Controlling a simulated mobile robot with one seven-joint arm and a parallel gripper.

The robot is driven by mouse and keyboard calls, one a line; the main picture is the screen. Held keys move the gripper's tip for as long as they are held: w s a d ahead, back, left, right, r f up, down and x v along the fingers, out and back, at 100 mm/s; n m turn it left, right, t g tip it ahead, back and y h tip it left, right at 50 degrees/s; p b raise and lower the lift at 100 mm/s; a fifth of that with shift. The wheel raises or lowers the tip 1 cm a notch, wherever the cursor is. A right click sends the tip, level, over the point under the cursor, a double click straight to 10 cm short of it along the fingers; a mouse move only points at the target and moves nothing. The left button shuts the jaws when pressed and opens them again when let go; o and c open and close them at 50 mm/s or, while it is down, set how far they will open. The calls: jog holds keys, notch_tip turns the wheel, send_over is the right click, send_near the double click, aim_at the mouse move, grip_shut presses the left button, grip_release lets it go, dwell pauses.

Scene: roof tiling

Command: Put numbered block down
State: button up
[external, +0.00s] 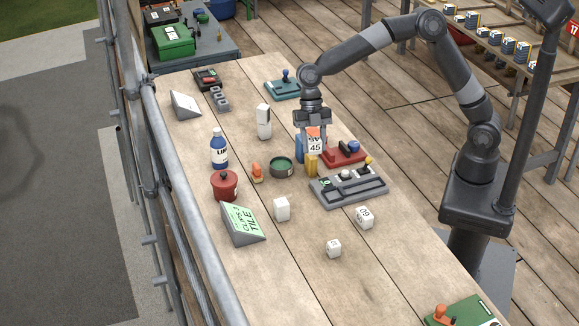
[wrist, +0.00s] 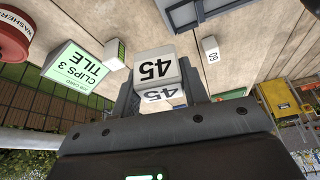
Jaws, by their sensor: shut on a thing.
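My gripper (external: 314,128) points down over the middle of the wooden table and is shut on a white block marked 45 (external: 315,146). In the wrist view the block (wrist: 155,70) sits between the two grey fingers, with 45 on two faces. Whether its underside touches anything is hidden. Other white blocks stand on the table: one marked 09 (external: 364,217), a small one (external: 333,248), a plain-looking one (external: 281,209) and a tall one (external: 264,121). The 09 block also shows in the wrist view (wrist: 210,50).
Close around my gripper are a blue piece (external: 299,149), a yellow piece (external: 311,164), a red tray (external: 345,158) and a grey control box (external: 350,190). The near table is mostly clear.

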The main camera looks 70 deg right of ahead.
jog(key=s+a+n, duration=0.2)
jog(key=s, duration=0.1)
send_over(315, 226)
jog(key=d, duration=0.1)
jog(key=shift+g+h, duration=0.3)
jog(key=f, duration=1.2)
jog(key=shift+w, duration=0.4)
jog(key=shift+f, duration=1.95)
jog(key=o, duration=1)
jog(key=shift+f, duration=0.15)
jog(key=shift+c, duration=0.2)
jog(key=v, duration=1.2)
